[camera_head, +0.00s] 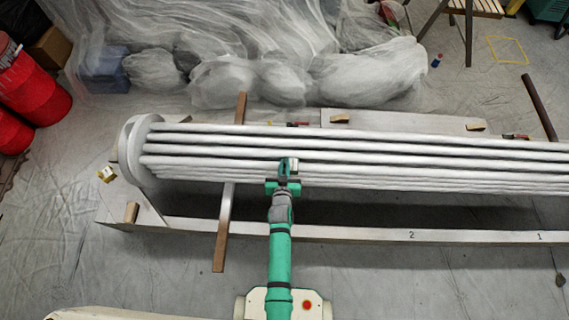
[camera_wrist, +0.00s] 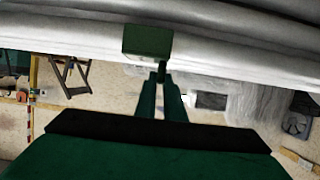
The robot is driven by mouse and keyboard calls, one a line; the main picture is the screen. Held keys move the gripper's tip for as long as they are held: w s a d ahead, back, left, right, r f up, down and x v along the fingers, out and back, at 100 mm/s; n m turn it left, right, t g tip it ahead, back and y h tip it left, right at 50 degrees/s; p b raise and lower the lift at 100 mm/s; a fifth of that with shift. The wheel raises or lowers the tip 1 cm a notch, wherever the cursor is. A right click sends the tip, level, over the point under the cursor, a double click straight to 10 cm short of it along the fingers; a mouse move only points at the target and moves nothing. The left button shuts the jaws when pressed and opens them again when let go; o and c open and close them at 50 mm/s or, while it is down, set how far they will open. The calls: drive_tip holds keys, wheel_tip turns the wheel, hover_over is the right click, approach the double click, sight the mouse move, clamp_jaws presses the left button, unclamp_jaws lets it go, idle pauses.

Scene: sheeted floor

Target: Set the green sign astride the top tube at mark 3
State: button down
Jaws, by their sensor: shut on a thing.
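My gripper (camera_head: 284,184) is in front of the tube bundle, left of its middle. In the wrist view its two green fingers (camera_wrist: 161,78) are closed on a short dark stem below the green sign (camera_wrist: 147,41). The sign is a small dark green block; in the head view it shows small (camera_head: 293,166) beyond the fingers, against the tubes. The top tube (camera_head: 350,131) is the uppermost of several long, white-wrapped tubes. I cannot tell whether the sign touches a tube. Marks 2 (camera_head: 411,236) and 1 (camera_head: 539,237) show on the front rail; mark 3 is not visible.
A round white end plate (camera_head: 131,150) closes the bundle's left end. A wooden bar (camera_head: 225,225) crosses beneath the tubes left of my arm. The pale front rail (camera_head: 470,237) runs along the near side. Plastic-wrapped bundles (camera_head: 365,75) lie behind; red drums (camera_head: 28,90) stand far left.

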idle(0.8)
drive_tip(key=c, duration=1.8)
unclamp_jaws()
drive_tip(key=shift+f, duration=0.1)
drive_tip(key=shift+o, duration=0.2)
drive_tip(key=v, duration=1)
drive_tip(key=shift+s+r, duration=0.25)
drive_tip(key=shift+s, duration=0.1)
drive_tip(key=w+r+v, duration=0.1)
drive_tip(key=r+v, duration=0.2)
drive_tip(key=v, duration=1.5)
drive_tip(key=s+d+r+t, duration=0.1)
drive_tip(key=s+d+r, duration=0.1)
drive_tip(key=s+r, duration=0.8)
wheel_tip(320, 180, up, 5)
drive_tip(key=shift+d+f+t, duration=0.25)
drive_tip(key=shift+t, duration=0.15)
